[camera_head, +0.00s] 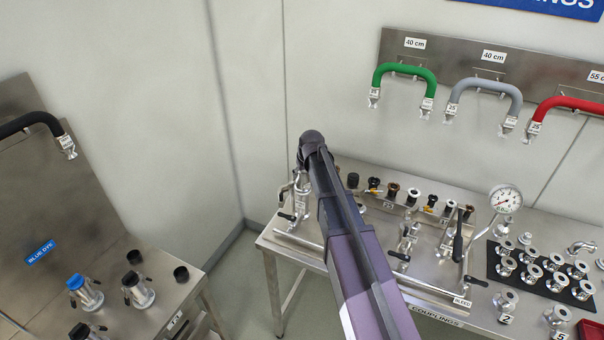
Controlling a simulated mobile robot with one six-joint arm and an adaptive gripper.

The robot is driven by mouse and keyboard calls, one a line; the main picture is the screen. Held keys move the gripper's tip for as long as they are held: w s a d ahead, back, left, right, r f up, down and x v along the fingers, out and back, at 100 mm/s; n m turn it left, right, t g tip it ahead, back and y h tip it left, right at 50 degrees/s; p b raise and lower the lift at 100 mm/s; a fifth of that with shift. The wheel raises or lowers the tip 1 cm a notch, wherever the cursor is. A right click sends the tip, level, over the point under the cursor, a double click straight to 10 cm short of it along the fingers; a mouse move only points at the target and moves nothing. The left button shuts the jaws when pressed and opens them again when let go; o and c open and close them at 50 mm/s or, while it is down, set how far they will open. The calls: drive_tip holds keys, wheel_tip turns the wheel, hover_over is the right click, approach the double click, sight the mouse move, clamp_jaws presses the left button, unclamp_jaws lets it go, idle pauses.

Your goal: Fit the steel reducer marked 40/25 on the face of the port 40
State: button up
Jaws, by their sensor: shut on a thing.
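My arm reaches from the bottom edge over the coupling bench. My gripper (302,160) shows only as a dark part at the arm's far end, over the bench's left end. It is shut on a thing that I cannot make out. Steel fittings with a black handle (301,198) stand directly below it. I cannot tell whether the held thing touches them. Several steel reducers and flanged fittings (530,254) stand on a black mat at right. Their markings are too small to read, so I cannot pick out the 40/25 one. I cannot make out the port 40.
The bench (282,247) carries valves with black levers (458,240), a pressure gauge (505,199) and a rack of small fittings (415,210). Green (404,68), grey (486,86) and red hoses (570,103) hang behind. A second bench (185,298) stands at left, with a floor gap between.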

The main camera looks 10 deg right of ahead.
drive_tip(key=shift+f, duration=0.25)
idle(0.4)
drive_tip(key=o, duration=1.1)
drive_tip(key=shift+o, duration=0.2)
drive_tip(key=shift+r, duration=0.15)
